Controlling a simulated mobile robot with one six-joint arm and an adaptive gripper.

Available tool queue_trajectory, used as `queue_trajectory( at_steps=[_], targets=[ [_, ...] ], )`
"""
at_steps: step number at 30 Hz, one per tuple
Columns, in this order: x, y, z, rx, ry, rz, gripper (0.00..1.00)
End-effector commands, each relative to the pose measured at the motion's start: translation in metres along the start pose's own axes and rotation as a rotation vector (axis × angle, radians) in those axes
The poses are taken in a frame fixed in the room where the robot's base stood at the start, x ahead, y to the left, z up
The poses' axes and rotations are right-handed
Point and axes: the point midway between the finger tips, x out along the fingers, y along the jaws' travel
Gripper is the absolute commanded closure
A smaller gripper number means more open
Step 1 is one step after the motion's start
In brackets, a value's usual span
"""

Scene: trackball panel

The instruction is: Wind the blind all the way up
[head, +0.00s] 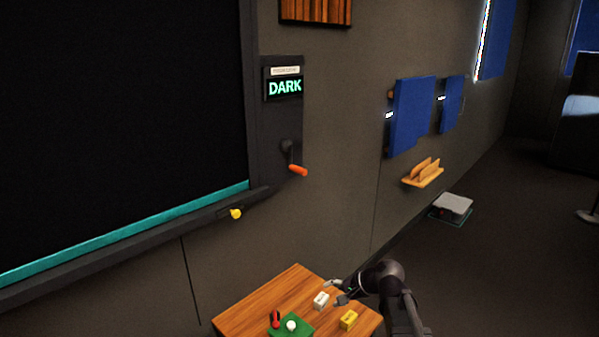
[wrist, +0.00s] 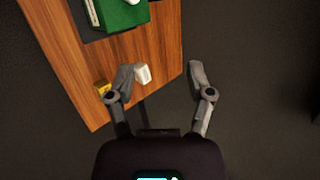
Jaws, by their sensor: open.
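The blind (head: 120,120) is a large black sheet filling the left of the head view, with a teal bar (head: 130,228) along its bottom edge near the sill. A dark crank (head: 287,150) with an orange handle (head: 298,170) is on the panel to its right. The display (head: 285,87) above it reads "DARK" in green. My gripper (head: 337,291) is open and empty, low by the right side of the wooden table, well below and right of the crank. In the wrist view my gripper (wrist: 161,68) has its fingers spread. The crank is out of that view.
The white block (wrist: 142,74) appears beside my left finger. A wooden shelf (head: 423,178) juts out further right.

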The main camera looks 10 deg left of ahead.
Motion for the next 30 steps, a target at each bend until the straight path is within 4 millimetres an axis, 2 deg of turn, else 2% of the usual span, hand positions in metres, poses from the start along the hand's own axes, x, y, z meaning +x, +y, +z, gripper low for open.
queue_trajectory(
  at_steps=[1,3,8,12,18,24,30],
  targets=[
    [0.004,-0.019,-0.006,0.058,-0.015,-0.065,0.32],
    [0.006,-0.043,-0.010,0.152,-0.042,-0.159,0.32],
    [0.004,-0.096,-0.022,0.377,-0.127,-0.366,0.32],
    [-0.003,-0.140,-0.036,0.585,-0.226,-0.534,0.32],
    [-0.021,-0.194,-0.061,0.891,-0.410,-0.747,0.32],
    [-0.040,-0.233,-0.089,1.173,-0.617,-0.907,0.32],
    [-0.052,-0.251,-0.108,1.345,-0.762,-0.989,0.32]
  ],
)
